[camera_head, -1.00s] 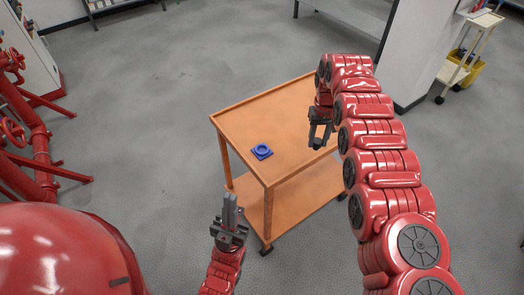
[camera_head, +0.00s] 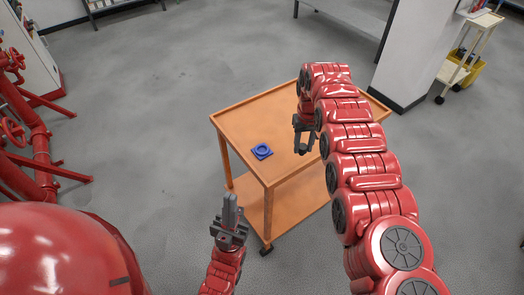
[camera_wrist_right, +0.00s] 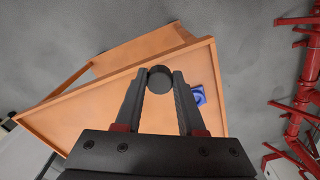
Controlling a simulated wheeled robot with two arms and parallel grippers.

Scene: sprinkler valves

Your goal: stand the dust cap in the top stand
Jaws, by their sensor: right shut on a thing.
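The dust cap is a black round piece (camera_wrist_right: 159,79) held between the fingertips of my right gripper (camera_wrist_right: 158,84) in the wrist view. In the head view my right gripper (camera_head: 302,147) hangs over the cart top, to the right of the stand; the cap is hard to make out there. The top stand is a small blue square block with a round ring (camera_head: 262,151) on the cart top; it also shows in the wrist view (camera_wrist_right: 198,95), partly behind the right finger. My left gripper (camera_head: 230,205) has its fingers together and empty, in front of the cart's left side.
The orange cart (camera_head: 247,108) has a raised rim and a lower shelf (camera_head: 300,200); its top is otherwise bare. Red pipes with valve wheels (camera_head: 40,140) stand at left. A white pillar (camera_head: 415,50) and a cream trolley (camera_head: 465,55) stand at right.

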